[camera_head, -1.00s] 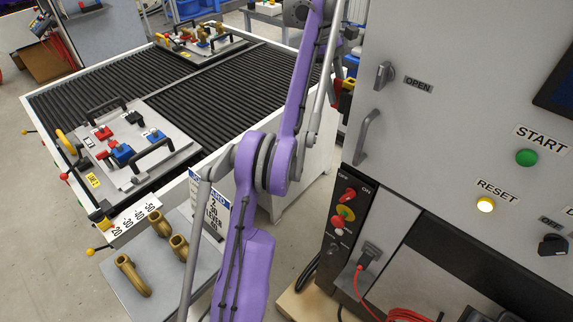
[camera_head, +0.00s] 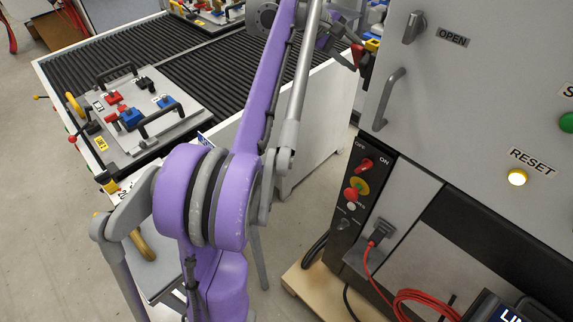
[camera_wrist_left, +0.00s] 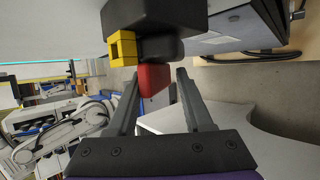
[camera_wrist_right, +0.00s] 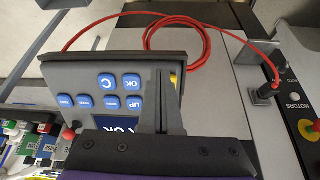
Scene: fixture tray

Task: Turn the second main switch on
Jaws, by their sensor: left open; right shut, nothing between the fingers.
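A switch with a red handle (camera_head: 357,54) and a yellow part (camera_head: 373,45) sits at the cabinet's left side in the head view. In the left wrist view I see its black body (camera_wrist_left: 155,14), yellow block (camera_wrist_left: 122,47) and red handle (camera_wrist_left: 154,80). My left gripper (camera_wrist_left: 158,76) is open, and the handle shows between its fingertips; I cannot tell whether they touch. A red OFF/ON switch (camera_head: 365,164) is on the black panel. My right gripper (camera_wrist_right: 165,78) is shut and empty, in front of a pendant with blue buttons.
The grey cabinet (camera_head: 480,90) fills the right side, with a handle (camera_head: 388,98) and a RESET button (camera_head: 517,177). The roller table (camera_head: 185,75) carries a fixture tray (camera_head: 180,120).

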